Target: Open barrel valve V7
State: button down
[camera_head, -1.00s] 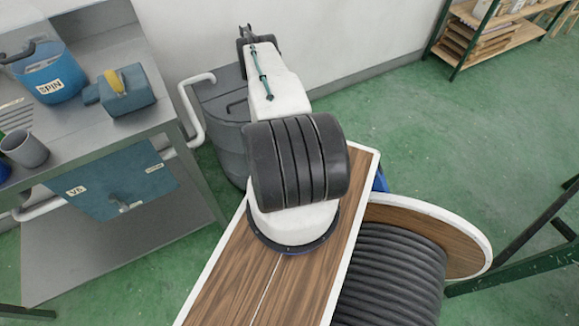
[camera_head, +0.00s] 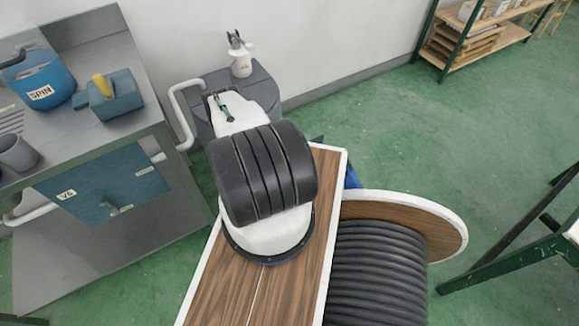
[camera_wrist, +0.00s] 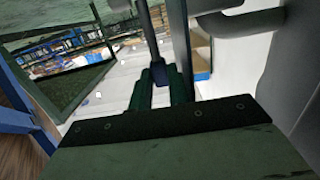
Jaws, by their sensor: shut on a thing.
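In the wrist view, my gripper (camera_wrist: 164,88) has its two dark green fingers close around the dark blue end (camera_wrist: 158,72) of a thin grey rod, which looks like a handle. The rod runs up from between the fingertips. No V7 label can be read, so I cannot tell from markings whether this is the valve's handle, or how far it is turned. The grip itself is not clear there.
A grey bench (camera_head: 75,120) with a blue bucket (camera_head: 38,72) stands at left, a labelled blue panel (camera_head: 105,183) beneath. A white pipe (camera_head: 178,112) bends beside the barrel. A cable reel (camera_head: 440,232) stands right of my base. Open green floor lies at right.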

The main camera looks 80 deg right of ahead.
jog(key=shift+w+a+g+h, duration=0.15)
jog(key=shift+w+g+h, duration=0.15)
jog(key=shift+w+h, duration=0.15)
dwell(0.3)
jog(key=c, duration=1.4)
grip_release()
jog(key=shift+o, duration=0.4)
jog(key=shift+a, duration=0.1)
jog(key=shift+a, duration=0.1)
jog(key=v, duration=0.7)
jog(key=shift+w+a, duration=0.2)
jog(key=shift+w, duration=0.1)
jog(key=shift+f, duration=0.1)
